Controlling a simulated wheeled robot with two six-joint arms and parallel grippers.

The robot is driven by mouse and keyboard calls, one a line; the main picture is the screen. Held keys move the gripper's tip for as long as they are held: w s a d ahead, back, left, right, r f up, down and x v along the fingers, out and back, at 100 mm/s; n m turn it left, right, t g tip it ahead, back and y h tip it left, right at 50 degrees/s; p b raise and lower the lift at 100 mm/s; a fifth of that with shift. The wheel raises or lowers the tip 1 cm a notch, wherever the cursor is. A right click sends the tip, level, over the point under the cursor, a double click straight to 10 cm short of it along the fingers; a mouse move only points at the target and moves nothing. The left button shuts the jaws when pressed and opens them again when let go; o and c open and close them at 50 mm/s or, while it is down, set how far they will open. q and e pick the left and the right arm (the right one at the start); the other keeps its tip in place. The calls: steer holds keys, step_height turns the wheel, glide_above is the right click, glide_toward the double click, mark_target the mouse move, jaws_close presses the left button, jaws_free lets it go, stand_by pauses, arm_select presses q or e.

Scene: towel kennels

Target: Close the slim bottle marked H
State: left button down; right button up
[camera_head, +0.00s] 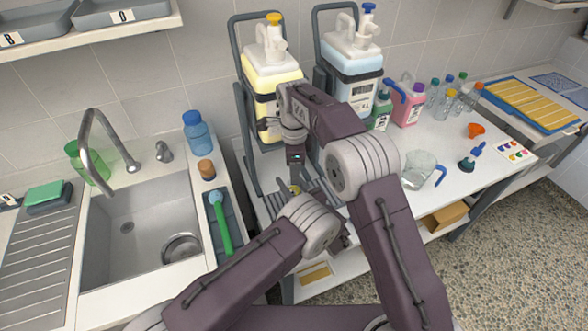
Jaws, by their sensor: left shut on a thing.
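Several slim bottles (450,97) with green, blue and orange caps stand at the back right of the white table. Their marks are too small to read, so I cannot tell which is H. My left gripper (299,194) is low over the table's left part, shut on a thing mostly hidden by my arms. A small yellow spot (295,189) shows there; I cannot tell if it is a cap or part of the held thing. My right gripper (296,172) points down just above this spot. Its fingertips are unclear, so I cannot tell whether it is open.
Two large canisters, one yellow (272,75) and one pale blue (347,62), stand in racks close behind my grippers. A glass jug (418,170), pink jug (409,108) and orange funnel (475,130) are on the table (455,145). The sink (128,228) is at left.

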steer(key=shift+r, duration=2.25)
steer(key=shift+c, duration=0.4)
